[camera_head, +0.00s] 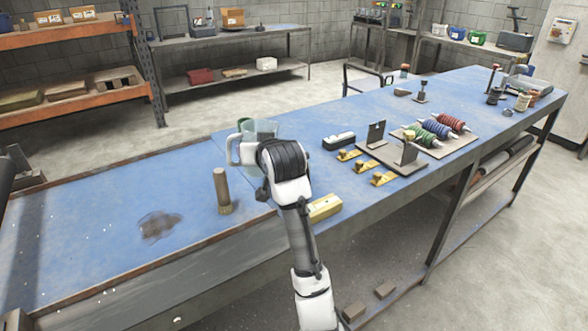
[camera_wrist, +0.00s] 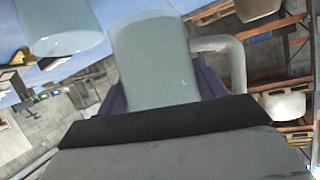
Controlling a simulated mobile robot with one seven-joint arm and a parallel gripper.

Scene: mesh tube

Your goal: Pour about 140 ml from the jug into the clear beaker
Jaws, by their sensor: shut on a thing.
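The jug (camera_head: 262,127) is a pale clear vessel with a whitish loop handle on its left, above the blue bench in the head view. My gripper (camera_wrist: 160,88) is shut on it, with dark fingers either side of its body. In the wrist view the jug (camera_wrist: 152,55) fills the middle, with its handle to the right. A second clear vessel, apparently the beaker (camera_wrist: 60,28), shows at the upper left, apart from the jug. In the head view my wrist hides the beaker, or I cannot pick it out. The liquid level is unclear.
A wooden cylinder (camera_head: 222,190) stands left of my arm, near a dark stain. A yellow block (camera_head: 324,208) lies right of my arm. A black-and-white item (camera_head: 338,140), yellow pieces and spools (camera_head: 430,132) stand further right. The bench's left part is mostly clear.

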